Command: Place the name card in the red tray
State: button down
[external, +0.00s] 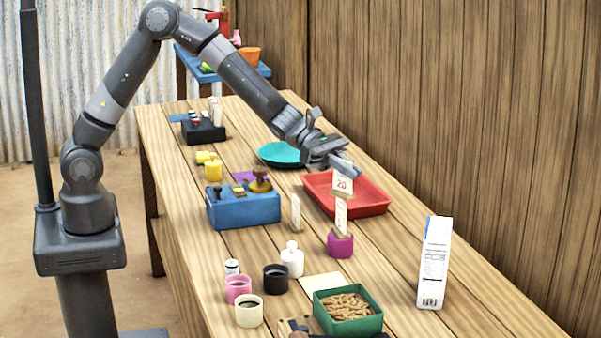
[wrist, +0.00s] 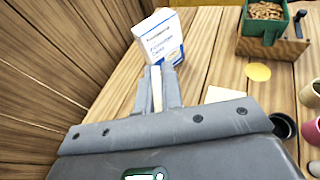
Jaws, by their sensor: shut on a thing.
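My gripper (external: 345,166) is shut on a small cream card with a wooden foot, marked "20" (external: 343,183); I take this as the name card. It hangs below the fingertips, over the front part of the red tray (external: 374,205) in the external view. How high it is above the tray is hard to tell. In the wrist view my fingers (wrist: 158,86) pinch the card (wrist: 156,92), seen edge-on as a thin pale strip. The red tray does not show in the wrist view. No other thing shows inside the tray.
Two more cards stand near, one (external: 295,213) beside the blue block (external: 245,208), one (external: 341,216) at the purple cup (external: 340,245). A teal plate (external: 281,154) lies behind the tray. A white box (external: 434,262) stands right. A green crate (external: 347,325) is in front.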

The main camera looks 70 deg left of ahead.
jog(key=w+a+n+t+y, duration=0.15)
jog(key=w+a, duration=0.25)
jog(key=a, duration=0.7)
jog(key=w+a+n+t+y, duration=0.1)
jog(key=w+a+n+t, duration=0.15)
jog(key=a, duration=0.85)
jog(key=shift+w+a+f, duration=1.2)
jog(key=shift+a+f, duration=0.4)
jog(key=shift+f, duration=1.05)
jog(key=shift+w+a+f, duration=1.15)
jog(key=shift+a+f, duration=0.45)
jog(key=shift+f, duration=1.1)
jog(key=shift+w+a+f, duration=1.2)
jog(key=shift+a+f, duration=0.4)
jog(key=shift+f, duration=1.05)
jog(key=shift+f, duration=0.1)
jog(key=c, duration=2)
grip_release()
jog(key=o, duration=0.4)
jog(key=shift+o, duration=0.2)
